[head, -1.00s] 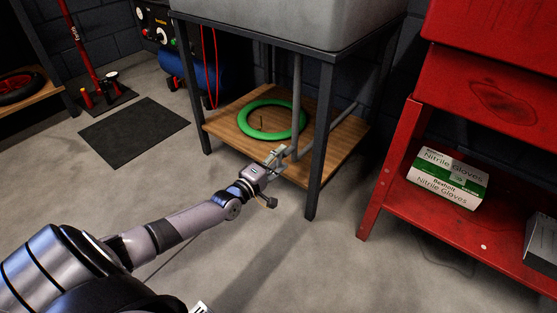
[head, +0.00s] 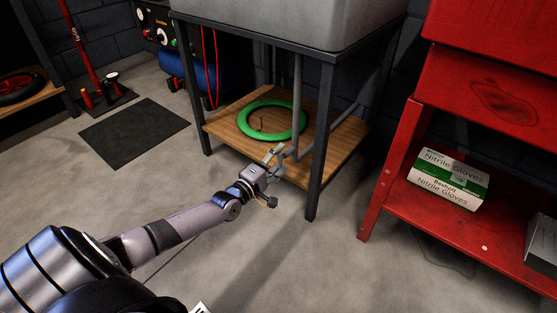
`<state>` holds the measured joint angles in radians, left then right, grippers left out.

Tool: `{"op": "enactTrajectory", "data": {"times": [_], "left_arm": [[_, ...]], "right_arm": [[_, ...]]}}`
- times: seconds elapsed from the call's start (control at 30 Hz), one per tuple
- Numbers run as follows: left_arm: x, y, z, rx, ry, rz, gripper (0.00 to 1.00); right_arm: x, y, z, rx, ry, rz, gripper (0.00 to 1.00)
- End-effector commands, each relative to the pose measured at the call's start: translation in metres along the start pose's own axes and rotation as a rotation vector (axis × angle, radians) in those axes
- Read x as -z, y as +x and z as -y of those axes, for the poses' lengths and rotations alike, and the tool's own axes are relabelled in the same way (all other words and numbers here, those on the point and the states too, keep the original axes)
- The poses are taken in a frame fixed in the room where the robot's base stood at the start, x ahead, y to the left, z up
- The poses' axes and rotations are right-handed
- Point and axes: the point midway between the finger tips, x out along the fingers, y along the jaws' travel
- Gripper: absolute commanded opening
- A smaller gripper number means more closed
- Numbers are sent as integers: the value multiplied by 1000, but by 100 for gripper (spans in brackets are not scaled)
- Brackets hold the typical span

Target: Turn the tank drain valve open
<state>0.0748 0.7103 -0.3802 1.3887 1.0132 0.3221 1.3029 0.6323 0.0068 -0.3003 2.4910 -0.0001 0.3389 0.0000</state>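A grey tank (head: 290,20) sits on a dark metal frame with a wooden lower shelf. A grey drain pipe (head: 297,100) runs down from it and ends near the shelf's front edge. My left gripper (head: 276,160) is at the lower end of this pipe, in front of the shelf. Its fingers look spread apart, near or around the small valve parts there. The valve handle is too small and too covered by the gripper to make out, and I cannot tell whether they touch. My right gripper is out of the picture.
A green ring (head: 246,128) lies on the wooden shelf (head: 225,121). The frame's front leg (head: 317,165) stands just right of the gripper. A red cart (head: 395,165) with glove boxes (head: 448,180) is at right. The floor (head: 240,265) in front is clear.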

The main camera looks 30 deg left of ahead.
Motion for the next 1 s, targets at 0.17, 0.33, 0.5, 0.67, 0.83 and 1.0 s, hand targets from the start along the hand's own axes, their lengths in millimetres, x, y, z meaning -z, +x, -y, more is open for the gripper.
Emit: {"op": "enactTrajectory", "data": {"times": [0.17, 0.33, 0.5, 0.67, 0.83, 1.0], "left_arm": [[0, 0, 0, -1, 0, 1, 72], [-1, 0, 0, -1, 0, 1, 72], [-1, -7, 1, 1, 0, 2, 72], [-1, -28, 1, 3, 1, 2, 72], [-1, -59, 2, 4, 0, 2, 72], [0, -88, 2, 4, 2, 1, 72]], "right_arm": [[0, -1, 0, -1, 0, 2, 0], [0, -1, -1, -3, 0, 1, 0], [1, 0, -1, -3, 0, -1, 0], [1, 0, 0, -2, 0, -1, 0], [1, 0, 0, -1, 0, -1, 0], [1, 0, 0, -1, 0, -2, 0]]}}
